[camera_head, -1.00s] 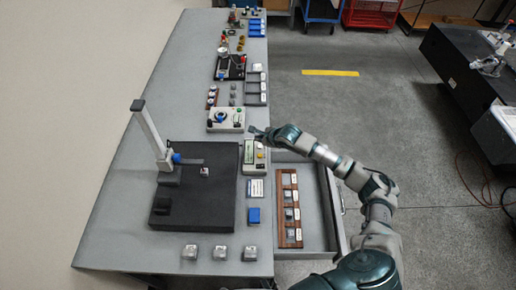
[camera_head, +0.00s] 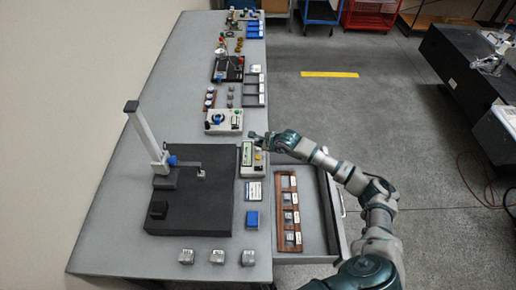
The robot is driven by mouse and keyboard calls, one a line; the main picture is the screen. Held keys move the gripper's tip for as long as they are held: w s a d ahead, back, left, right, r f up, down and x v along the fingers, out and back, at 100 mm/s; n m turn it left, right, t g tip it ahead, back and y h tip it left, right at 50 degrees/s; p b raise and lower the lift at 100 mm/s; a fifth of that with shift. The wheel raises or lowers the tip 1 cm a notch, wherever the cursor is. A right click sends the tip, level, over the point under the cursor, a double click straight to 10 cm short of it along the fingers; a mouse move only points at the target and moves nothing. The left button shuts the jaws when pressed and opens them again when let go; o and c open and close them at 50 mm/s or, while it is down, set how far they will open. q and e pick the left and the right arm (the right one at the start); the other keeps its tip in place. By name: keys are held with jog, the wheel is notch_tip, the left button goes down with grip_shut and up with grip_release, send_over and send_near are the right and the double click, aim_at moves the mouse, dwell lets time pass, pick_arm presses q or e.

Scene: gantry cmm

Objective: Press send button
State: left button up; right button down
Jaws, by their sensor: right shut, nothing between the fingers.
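A small pale control box (camera_head: 252,170) with a greenish display and a yellow button (camera_head: 258,156) sits at the right edge of the grey bench. Any lettering is too small to read, so I cannot tell which button is send. My right gripper (camera_head: 257,139) is shut and empty, over the upper end of this box. It hides part of the box's top, and I cannot tell whether the fingertips touch it. My left gripper is not in view.
A black plate (camera_head: 205,215) with a measuring stand (camera_head: 147,135) lies left of the box. An open drawer (camera_head: 318,215) holds a brown rack (camera_head: 287,212) below my forearm. Several grey blocks (camera_head: 217,257) stand in front.

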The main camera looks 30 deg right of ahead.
jog(key=shift+d, duration=0.25)
jog(key=shift+a, duration=0.5)
jog(key=shift+d, duration=0.25)
jog(key=shift+d+f+b, duration=0.2)
jog(key=shift+f+b, duration=0.1)
jog(key=shift+f, duration=0.15)
jog(key=shift+a, duration=0.2)
jog(key=shift+a, duration=0.1)
